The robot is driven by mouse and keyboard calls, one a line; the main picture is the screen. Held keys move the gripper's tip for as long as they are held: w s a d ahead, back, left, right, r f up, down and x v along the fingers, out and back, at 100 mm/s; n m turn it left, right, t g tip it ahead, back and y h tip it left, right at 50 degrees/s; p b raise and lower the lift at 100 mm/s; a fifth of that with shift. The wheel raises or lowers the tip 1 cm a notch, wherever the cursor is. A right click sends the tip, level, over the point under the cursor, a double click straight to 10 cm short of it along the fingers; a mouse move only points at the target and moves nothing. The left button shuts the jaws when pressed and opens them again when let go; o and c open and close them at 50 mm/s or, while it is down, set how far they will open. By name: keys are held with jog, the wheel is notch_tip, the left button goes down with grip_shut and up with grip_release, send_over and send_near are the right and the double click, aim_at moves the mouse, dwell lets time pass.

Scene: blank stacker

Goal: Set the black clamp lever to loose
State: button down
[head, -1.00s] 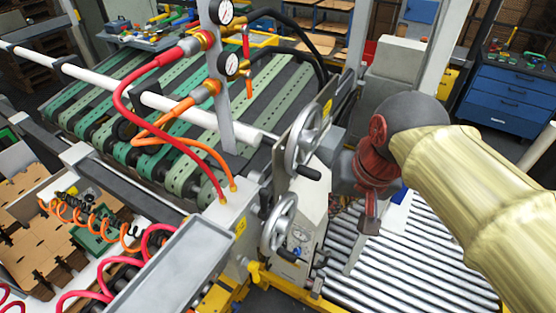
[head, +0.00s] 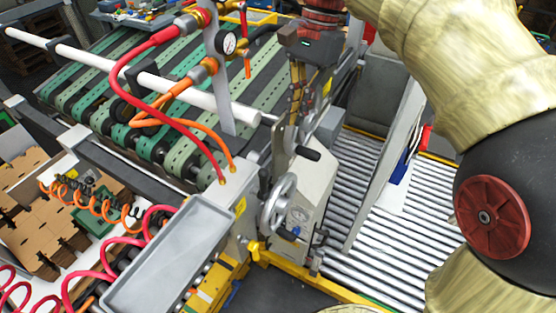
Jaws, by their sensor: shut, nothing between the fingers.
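My gripper (head: 296,118) hangs from the top of the head view, its fingers pointing down and shut, with nothing seen between them. It is in front of the top of the grey machine side housing (head: 312,190) and hides most of the upper handwheel there. The wheel's black handle (head: 308,153) shows just below the fingers. I cannot clearly pick out the black clamp lever or its setting; the gripper may cover it. I cannot tell whether the fingers touch anything.
A lower handwheel (head: 278,203) sits on the housing, with a yellow handle (head: 254,250) below. A grey post with a gauge (head: 228,43), red and orange hoses, and a grey tray (head: 168,262) stand to the left. A roller conveyor (head: 390,235) lies to the right.

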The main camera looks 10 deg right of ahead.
jog(key=shift+s+f, duration=0.1)
jog(key=s+a+f, duration=0.4)
jog(key=a+f, duration=0.1)
jog(key=f, duration=0.4)
jog(key=shift+f+p, duration=0.2)
jog(key=shift+p, duration=0.2)
dwell(0.5)
